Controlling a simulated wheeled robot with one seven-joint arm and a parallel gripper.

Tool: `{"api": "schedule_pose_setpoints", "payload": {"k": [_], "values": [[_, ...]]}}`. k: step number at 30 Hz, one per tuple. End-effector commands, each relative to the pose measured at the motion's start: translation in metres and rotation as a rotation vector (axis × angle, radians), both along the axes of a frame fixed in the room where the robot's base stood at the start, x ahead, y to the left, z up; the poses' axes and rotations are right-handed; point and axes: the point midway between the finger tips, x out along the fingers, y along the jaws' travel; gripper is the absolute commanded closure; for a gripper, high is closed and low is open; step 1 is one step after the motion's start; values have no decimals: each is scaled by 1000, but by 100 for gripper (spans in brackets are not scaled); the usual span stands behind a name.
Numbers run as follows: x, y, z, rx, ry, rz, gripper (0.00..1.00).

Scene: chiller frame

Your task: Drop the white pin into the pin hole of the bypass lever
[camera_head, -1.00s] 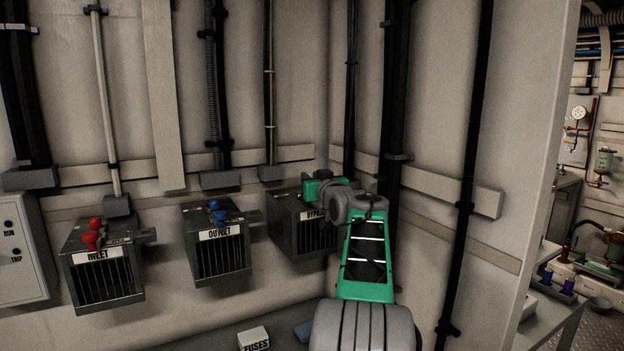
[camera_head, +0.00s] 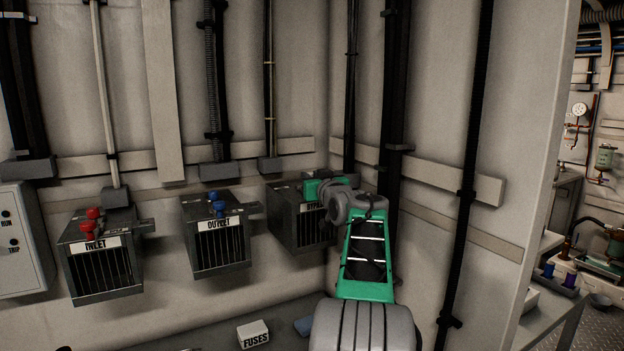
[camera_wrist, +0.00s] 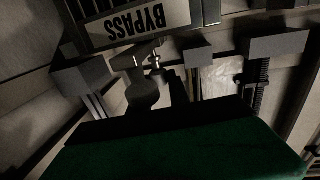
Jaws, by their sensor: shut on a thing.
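The bypass box (camera_head: 298,222) is the rightmost of the wall boxes, dark grey with a slatted front and a white label. My gripper (camera_head: 311,186) is at the top of this box, mostly hidden behind my green and grey wrist. In the wrist view the BYPASS label (camera_wrist: 150,20) appears upside down at the top. A small shiny piece (camera_wrist: 155,62) shows just below it, in dim light. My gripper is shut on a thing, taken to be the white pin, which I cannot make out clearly. The lever's pin hole is not visible.
The outlet box (camera_head: 222,253) with blue knobs and the inlet box (camera_head: 105,272) with red knobs hang to the left. A white fuses box (camera_head: 253,334) lies below. Dark vertical pipes (camera_head: 392,110) run close behind my arm. The wall corner is near on the right.

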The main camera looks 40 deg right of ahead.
Motion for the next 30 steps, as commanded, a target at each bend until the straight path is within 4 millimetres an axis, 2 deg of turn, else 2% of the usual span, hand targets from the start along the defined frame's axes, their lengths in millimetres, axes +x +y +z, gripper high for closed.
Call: {"api": "schedule_pose_setpoints", "payload": {"k": [1, 2, 11, 20, 23, 30], "values": [[0, 0, -5, 4, 4, 0, 100], [0, 0, -5, 4, 4, 0, 76], [0, -1, -7, 8, 6, -1, 52], [-3, 0, -8, 9, 8, -2, 52], [-15, 6, -8, 7, 7, -3, 52], [-58, 29, -5, 3, 3, -2, 52]]}}
